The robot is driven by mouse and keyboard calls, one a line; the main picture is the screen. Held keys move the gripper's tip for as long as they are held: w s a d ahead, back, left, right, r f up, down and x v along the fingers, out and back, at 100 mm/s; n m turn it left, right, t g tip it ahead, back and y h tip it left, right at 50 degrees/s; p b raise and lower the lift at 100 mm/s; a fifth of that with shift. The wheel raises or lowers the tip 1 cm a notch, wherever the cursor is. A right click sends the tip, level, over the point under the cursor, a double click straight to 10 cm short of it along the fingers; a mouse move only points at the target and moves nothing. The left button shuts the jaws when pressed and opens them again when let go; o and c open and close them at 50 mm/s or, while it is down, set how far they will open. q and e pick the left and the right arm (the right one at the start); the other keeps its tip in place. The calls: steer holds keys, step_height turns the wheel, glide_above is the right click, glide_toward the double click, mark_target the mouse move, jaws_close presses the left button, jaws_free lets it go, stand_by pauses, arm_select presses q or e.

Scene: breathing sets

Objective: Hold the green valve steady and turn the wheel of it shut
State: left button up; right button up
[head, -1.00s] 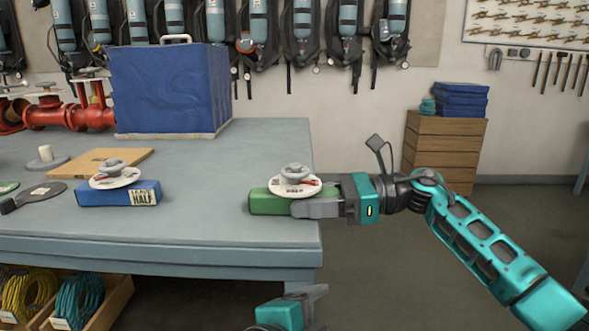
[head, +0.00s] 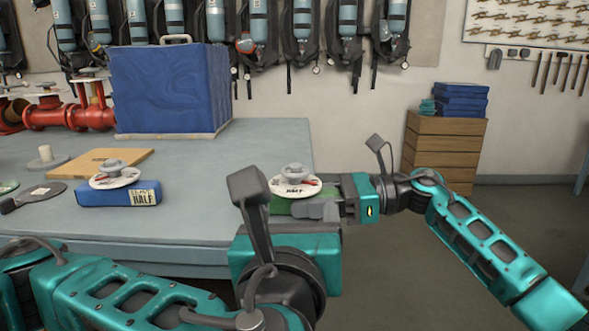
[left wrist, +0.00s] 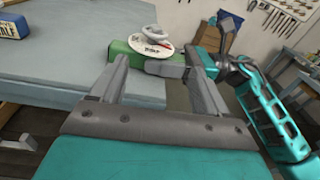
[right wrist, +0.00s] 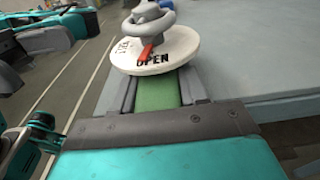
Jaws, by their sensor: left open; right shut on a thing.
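The green valve (head: 285,207) is a green block at the table's front right corner, with a white dial and a grey wheel (head: 294,172) on top. My right gripper (right wrist: 157,95) is shut on the green block from the right. In the right wrist view the dial's red pointer (right wrist: 146,52) lies by the word OPEN. My left gripper (left wrist: 157,72) is open and empty, in front of the valve and apart from the wheel. In the left wrist view, the valve shows beyond and between its fingers.
A blue valve (head: 118,194) labelled LEAVE HALF stands on the table (head: 200,215) to the left. A cardboard sheet (head: 108,161), a large blue case (head: 172,90) and red pipe fittings (head: 70,115) lie behind. The table between the two valves is clear.

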mark_target(294, 172)
arm_select(q)
steer(key=shift+m+t+y, duration=0.3)
steer(key=w, duration=0.8)
steer(key=w+r, duration=0.1)
steer(key=w, duration=0.3)
steer(key=shift+a, duration=0.15)
steer(key=shift+c, duration=0.2)
steer(key=c, duration=1)
steer(key=shift+a, duration=0.1)
